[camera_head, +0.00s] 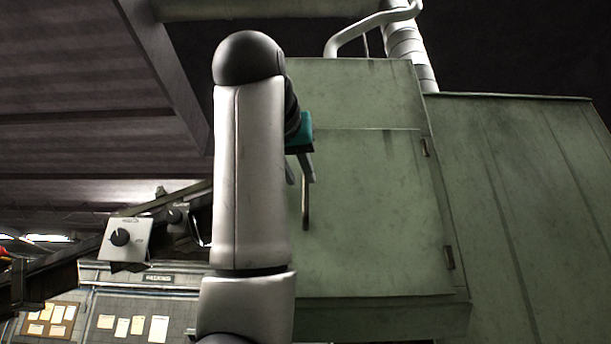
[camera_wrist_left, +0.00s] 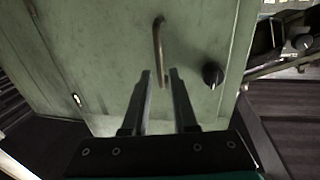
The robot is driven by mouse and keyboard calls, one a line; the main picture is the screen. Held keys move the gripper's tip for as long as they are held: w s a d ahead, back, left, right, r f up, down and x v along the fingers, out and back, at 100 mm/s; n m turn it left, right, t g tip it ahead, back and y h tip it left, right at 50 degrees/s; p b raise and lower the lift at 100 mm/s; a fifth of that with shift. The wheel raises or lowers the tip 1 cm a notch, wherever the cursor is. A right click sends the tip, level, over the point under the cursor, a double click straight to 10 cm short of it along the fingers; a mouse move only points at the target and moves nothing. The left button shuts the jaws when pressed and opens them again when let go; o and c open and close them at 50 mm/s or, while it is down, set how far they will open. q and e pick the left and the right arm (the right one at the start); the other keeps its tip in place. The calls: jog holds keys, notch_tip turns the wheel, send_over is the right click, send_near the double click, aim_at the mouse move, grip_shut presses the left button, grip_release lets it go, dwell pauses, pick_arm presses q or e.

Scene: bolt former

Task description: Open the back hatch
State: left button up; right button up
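The back hatch (camera_head: 375,215) is a worn green metal door on the machine. It looks shut, with its hinges on the right side in the head view. Its handle (camera_head: 306,203) is a thin upright bar near the left edge. In the left wrist view the handle (camera_wrist_left: 158,45) shows as a curved bar, just beyond and in line with the gap between the fingertips. My left gripper (camera_head: 303,172) is open and empty at the upper part of the handle; my own arm partly hides it. Its two fingers (camera_wrist_left: 160,73) stand apart. I cannot tell whether they touch the handle. My right gripper is not in view.
A black knob (camera_wrist_left: 212,74) sits on the green panel beside the handle. A green housing (camera_head: 530,200) adjoins on the right, with a pipe (camera_head: 408,45) above. A dial box (camera_head: 126,239) and a notice board (camera_head: 50,320) are at the left.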

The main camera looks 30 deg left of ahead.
aim_at(305, 187)
pick_arm(q)
jog(key=p+x, duration=0.1)
jog(key=x, duration=0.4)
jog(key=shift+w+a+p, duration=0.1)
jog(key=shift+w+p, duration=0.1)
jog(key=shift+p, duration=0.2)
jog(key=shift+w+a, duration=0.1)
jog(key=shift+w, duration=0.15)
jog(key=shift+c, duration=0.3)
grip_shut()
dwell(0.5)
